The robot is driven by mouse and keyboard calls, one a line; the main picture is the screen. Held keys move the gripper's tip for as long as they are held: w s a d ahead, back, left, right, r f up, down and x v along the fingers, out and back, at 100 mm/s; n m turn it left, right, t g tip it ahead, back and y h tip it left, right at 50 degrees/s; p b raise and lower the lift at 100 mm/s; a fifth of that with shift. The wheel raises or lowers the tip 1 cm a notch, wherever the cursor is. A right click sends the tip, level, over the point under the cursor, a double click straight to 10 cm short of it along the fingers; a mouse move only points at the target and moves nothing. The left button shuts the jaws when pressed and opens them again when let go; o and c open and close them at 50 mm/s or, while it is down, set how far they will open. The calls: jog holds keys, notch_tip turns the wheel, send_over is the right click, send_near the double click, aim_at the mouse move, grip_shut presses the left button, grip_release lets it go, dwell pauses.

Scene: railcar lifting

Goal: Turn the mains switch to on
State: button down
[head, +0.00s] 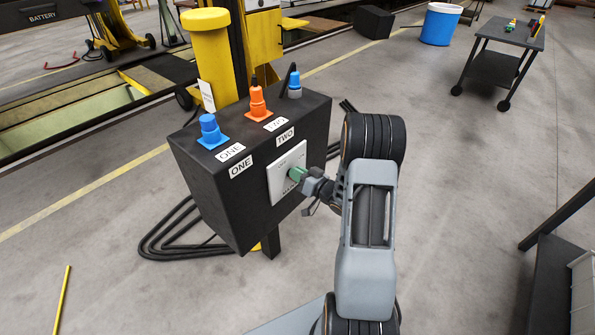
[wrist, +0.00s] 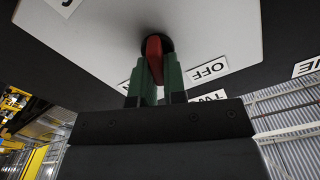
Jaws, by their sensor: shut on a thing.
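The mains switch is a red handle (wrist: 154,48) in a dark round hole on a white plate (wrist: 105,35) in the wrist view. My gripper (wrist: 157,72) has its green fingers closed on either side of the red handle. An OFF label (wrist: 210,70) is on the plate just right of the handle. Another label at lower left is partly hidden by a finger. In the head view, the white plate (head: 285,190) is on the front of a black control box (head: 225,205). There my gripper (head: 296,174) meets the plate and hides the handle.
A yellow post (head: 210,50) stands behind. Black cables (head: 165,240) lie on the floor at left. A dark trolley (head: 495,65) stands at upper right.

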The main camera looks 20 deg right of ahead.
jog(key=m, duration=0.1)
jog(key=m+p, duration=0.1)
jog(key=m, duration=0.1)
jog(key=m+p, duration=0.1)
jog(key=shift+w+d, duration=0.1)
jog(key=shift+d, duration=0.15)
jog(key=shift+f+m+p, duration=0.2)
jog(key=shift+m+p, duration=0.25)
jog(key=shift+m, duration=1.15)
jog(key=shift+d, duration=0.1)
jog(key=c, duration=1.2)
grip_release()
jog(key=v, duration=1.3)
jog(key=shift+s, duration=0.35)
